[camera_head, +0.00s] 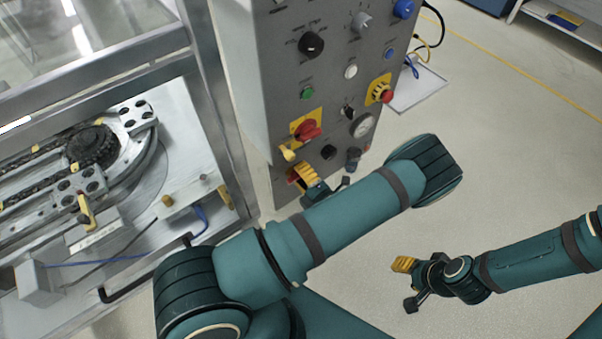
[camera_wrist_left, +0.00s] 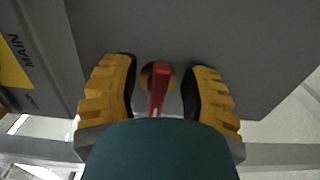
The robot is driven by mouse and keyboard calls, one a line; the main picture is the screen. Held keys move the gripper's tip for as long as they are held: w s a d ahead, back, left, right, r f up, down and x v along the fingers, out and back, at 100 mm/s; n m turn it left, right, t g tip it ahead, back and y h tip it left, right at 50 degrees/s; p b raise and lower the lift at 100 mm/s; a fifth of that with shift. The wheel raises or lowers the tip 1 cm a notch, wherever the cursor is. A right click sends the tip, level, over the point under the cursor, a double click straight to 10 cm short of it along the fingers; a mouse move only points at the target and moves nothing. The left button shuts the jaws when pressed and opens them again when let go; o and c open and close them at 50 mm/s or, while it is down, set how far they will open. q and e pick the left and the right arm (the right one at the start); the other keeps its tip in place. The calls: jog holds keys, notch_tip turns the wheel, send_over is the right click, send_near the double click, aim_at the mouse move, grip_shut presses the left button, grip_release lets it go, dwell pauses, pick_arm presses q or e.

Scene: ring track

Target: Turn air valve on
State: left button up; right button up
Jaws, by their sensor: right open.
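The air valve is a red lever (camera_wrist_left: 158,88) on a round brass-coloured base. In the left wrist view it stands between the two yellow fingers of my left gripper (camera_wrist_left: 160,92), with a gap on either side. The left gripper is open. In the head view this left gripper (camera_head: 302,177) is at the lower part of the grey control panel (camera_head: 330,80), and only a bit of red shows by its fingers; most of the valve is hidden. My right gripper (camera_head: 406,284) is open and empty over the floor at the right.
Above the left gripper, a red main switch (camera_head: 307,130) sits on a yellow plate. A gauge (camera_head: 363,125), a red emergency button (camera_head: 386,96) and a black knob (camera_head: 311,43) are also on the panel. A framed machine with a ring track (camera_head: 150,165) stands left.

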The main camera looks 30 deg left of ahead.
pick_arm(q)
jog(key=shift+d, duration=0.1)
jog(key=v, duration=0.7)
jog(key=shift+d, duration=0.15)
jog(key=shift+s, duration=0.1)
